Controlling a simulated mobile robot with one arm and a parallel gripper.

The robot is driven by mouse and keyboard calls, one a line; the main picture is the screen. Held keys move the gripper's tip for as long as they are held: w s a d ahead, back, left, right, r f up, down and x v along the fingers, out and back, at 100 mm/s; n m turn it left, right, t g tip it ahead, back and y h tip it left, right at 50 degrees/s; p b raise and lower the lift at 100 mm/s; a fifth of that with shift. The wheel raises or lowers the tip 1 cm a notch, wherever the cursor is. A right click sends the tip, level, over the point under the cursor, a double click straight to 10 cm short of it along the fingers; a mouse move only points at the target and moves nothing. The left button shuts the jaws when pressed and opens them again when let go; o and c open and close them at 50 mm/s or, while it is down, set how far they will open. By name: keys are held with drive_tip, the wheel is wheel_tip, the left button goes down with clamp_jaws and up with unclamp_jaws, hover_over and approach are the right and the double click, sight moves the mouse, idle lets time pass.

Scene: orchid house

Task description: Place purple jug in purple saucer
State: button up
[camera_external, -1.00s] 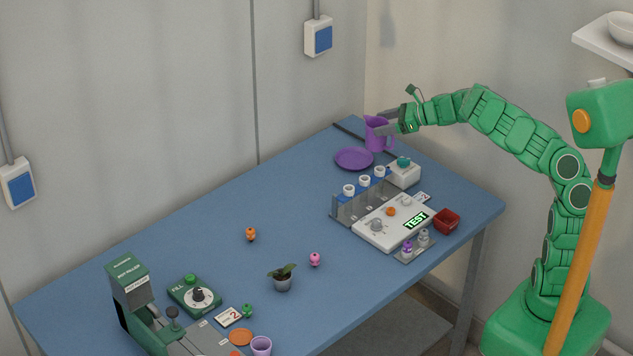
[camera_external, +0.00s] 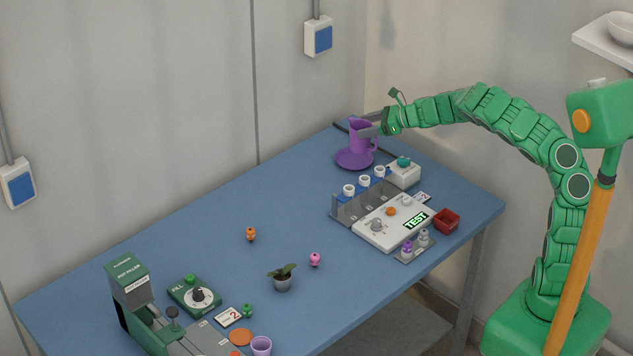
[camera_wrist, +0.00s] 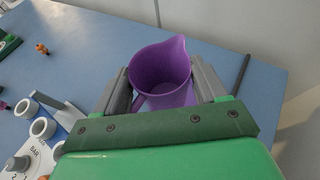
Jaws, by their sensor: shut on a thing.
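The purple jug (camera_external: 359,138) is upright at the far end of the blue table, held in my gripper (camera_external: 369,129). In the external view its lower end overlaps the purple saucer (camera_external: 346,163); I cannot tell whether it touches the saucer or hangs just above it. In the wrist view the jug (camera_wrist: 160,78) sits between the two grey fingers of my gripper (camera_wrist: 165,90), its open mouth and spout visible. The saucer under it is hidden there.
A rack with white cups (camera_external: 349,190) and a white test panel (camera_external: 385,228) stand in front of the saucer. The table's middle left is largely clear.

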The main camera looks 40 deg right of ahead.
drive_tip(key=shift+w+d+f, duration=0.15)
drive_tip(key=shift+w+f, duration=0.9)
drive_tip(key=shift+f, duration=0.2)
drive_tip(key=shift+w+f, duration=0.35)
drive_tip(key=shift+f, duration=1.5)
drive_tip(key=shift+f, duration=0.1)
drive_tip(key=o, duration=1.3)
drive_tip(key=shift+o, duration=0.2)
